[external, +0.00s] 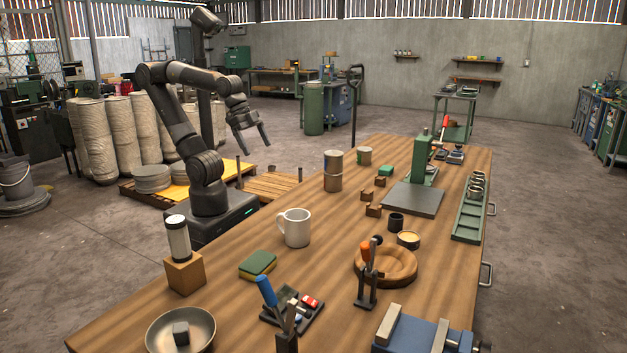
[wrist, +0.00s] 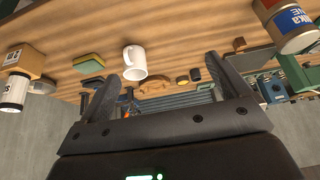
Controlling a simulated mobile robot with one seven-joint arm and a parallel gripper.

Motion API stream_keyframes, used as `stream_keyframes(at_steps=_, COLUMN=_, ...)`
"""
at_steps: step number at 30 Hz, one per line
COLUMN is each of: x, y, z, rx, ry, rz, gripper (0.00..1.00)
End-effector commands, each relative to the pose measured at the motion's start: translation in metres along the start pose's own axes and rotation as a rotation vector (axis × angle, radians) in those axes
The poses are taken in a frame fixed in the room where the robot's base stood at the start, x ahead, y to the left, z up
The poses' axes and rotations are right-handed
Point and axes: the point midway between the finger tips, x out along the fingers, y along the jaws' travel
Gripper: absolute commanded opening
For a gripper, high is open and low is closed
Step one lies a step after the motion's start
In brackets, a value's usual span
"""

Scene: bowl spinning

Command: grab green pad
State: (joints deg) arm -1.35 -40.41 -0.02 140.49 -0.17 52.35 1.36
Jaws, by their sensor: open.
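A green pad (external: 258,262) with a yellow underside lies flat on the wooden table, left of the white mug (external: 296,228). In the wrist view the pad (wrist: 88,64) appears near the table's edge, left of the mug (wrist: 134,62). A smaller green block (external: 386,170) lies farther back on the table. My gripper (external: 256,146) is open and empty, held in the air beyond the far left edge of the table, well apart from the pad. Its two fingers frame the wrist view (wrist: 160,62).
A wooden block with a white-and-black jar (external: 178,238) stands left of the pad. A metal bowl (external: 180,331) and a tool tray (external: 292,312) lie in front. A tin (external: 333,170) stands farther back. Bare table surrounds the pad.

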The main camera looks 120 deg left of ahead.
Motion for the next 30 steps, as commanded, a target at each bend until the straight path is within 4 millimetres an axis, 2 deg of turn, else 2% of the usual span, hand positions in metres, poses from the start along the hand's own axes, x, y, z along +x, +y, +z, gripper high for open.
stream_keyframes(at_steps=8, x=-0.006, y=-0.040, z=-0.088, rx=0.002, ry=-0.060, rz=-0.037, gripper=0.94)
stream_keyframes(at_steps=14, x=0.002, y=-0.084, z=-0.150, rx=0.006, ry=-0.105, rz=-0.054, gripper=0.94)
stream_keyframes(at_steps=21, x=0.025, y=-0.151, z=-0.212, rx=0.011, ry=-0.158, rz=-0.064, gripper=0.94)
stream_keyframes(at_steps=26, x=0.046, y=-0.204, z=-0.242, rx=0.012, ry=-0.191, rz=-0.064, gripper=0.94)
stream_keyframes(at_steps=30, x=0.068, y=-0.255, z=-0.261, rx=0.012, ry=-0.219, rz=-0.061, gripper=0.94)
